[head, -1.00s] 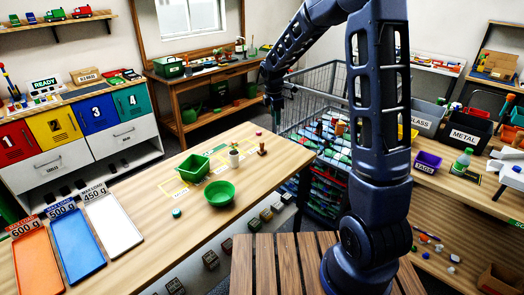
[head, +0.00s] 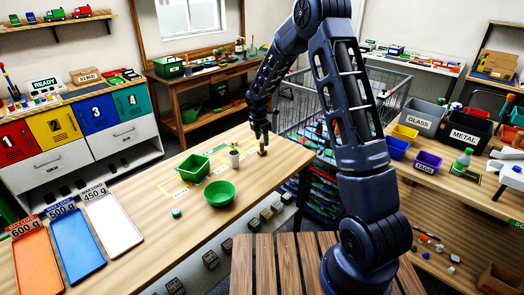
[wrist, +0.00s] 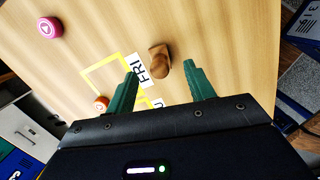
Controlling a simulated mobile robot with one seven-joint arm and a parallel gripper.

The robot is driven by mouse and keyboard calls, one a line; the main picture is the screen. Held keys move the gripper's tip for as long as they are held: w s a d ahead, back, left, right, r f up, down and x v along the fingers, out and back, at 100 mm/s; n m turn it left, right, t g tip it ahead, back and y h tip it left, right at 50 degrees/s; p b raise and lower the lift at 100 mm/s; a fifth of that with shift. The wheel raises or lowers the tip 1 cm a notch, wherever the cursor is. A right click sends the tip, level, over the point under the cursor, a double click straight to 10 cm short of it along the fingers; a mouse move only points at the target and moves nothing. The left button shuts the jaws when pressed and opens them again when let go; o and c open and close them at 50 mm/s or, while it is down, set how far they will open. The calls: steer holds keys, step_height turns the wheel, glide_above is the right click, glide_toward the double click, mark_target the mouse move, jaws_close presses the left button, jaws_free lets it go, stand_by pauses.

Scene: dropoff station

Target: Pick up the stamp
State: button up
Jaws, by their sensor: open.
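The stamp (head: 263,152) is a small brown wooden piece with a knob-like handle, near the far right end of the wooden table. In the wrist view the stamp (wrist: 160,62) shows just ahead of and between the fingertips. My gripper (head: 260,136) is over the stamp, pointing down. Its two green fingers (wrist: 162,74) are apart with nothing held between them. In the head view the fingers partly cover the stamp's top, and I cannot tell whether they touch it.
A white pot (head: 234,157) with a plant stands left of the stamp. A green bin (head: 192,168) and green bowl (head: 219,193) are further left. A pink disc (wrist: 49,28) and orange disc (wrist: 101,104) lie near the yellow-outlined, lettered area. The table's right edge is close.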

mark_target(262, 148)
steer(key=shift+w+d+f, duration=0.1)
steer(key=shift+f, duration=1.25)
steer(key=shift+w+d+f, duration=0.1)
steer(key=shift+f, duration=1.25)
steer(key=c, duration=1.1)
steer(key=shift+r, duration=0.1)
